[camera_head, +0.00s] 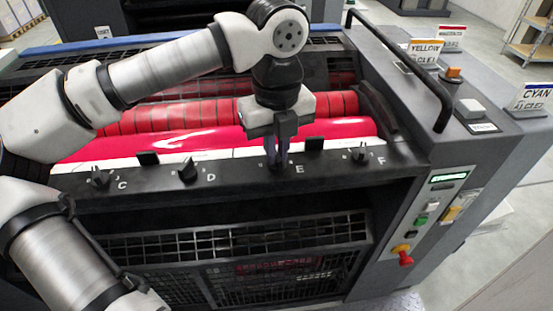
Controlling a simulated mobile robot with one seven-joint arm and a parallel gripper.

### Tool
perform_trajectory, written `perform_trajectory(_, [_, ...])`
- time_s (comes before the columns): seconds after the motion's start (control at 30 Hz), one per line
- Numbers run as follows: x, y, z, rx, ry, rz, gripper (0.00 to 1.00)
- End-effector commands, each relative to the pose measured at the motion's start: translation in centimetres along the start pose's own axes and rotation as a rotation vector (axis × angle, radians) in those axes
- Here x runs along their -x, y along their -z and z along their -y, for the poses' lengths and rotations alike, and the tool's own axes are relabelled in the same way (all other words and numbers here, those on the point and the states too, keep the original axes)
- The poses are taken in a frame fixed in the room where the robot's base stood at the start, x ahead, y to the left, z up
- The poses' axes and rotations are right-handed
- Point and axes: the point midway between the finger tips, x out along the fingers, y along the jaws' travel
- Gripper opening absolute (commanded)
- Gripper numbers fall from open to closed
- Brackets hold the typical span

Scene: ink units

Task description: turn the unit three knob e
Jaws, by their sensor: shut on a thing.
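A row of small black knobs sits on the dark front ledge of the ink unit, with white letters C, D, E and F beside them. My gripper (277,160) points down at the ledge just left of the letter E (299,169). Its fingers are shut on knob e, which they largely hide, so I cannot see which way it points. Knob D (187,170) and knob C (101,177) stand to the left, and knob F (360,154) stands to the right. Which unit number this is cannot be read here.
Red ink rollers (190,115) lie behind the ledge, under my arm. A black handrail (405,70) runs along the right side. A control panel (432,215) with buttons and a red knob (403,255) is at the right. A metal grille (240,260) lies below.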

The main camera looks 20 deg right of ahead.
Motion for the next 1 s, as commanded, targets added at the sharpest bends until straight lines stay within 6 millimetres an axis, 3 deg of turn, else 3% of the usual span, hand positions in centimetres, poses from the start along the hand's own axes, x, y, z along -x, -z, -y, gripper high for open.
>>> perform_trajectory(0.33, [-0.08, -0.02, 0.01, 0.142, 0.000, 0.001, 0.00])
perform_trajectory(0.87, [0.08, -0.01, 0.04, 0.166, 0.002, 0.000, 0.00])
perform_trajectory(0.9, [0.08, -0.01, 0.04, 0.166, 0.002, 0.000, 0.13])
perform_trajectory(1.0, [0.07, -0.01, 0.03, 0.166, 0.002, 0.000, 0.26])
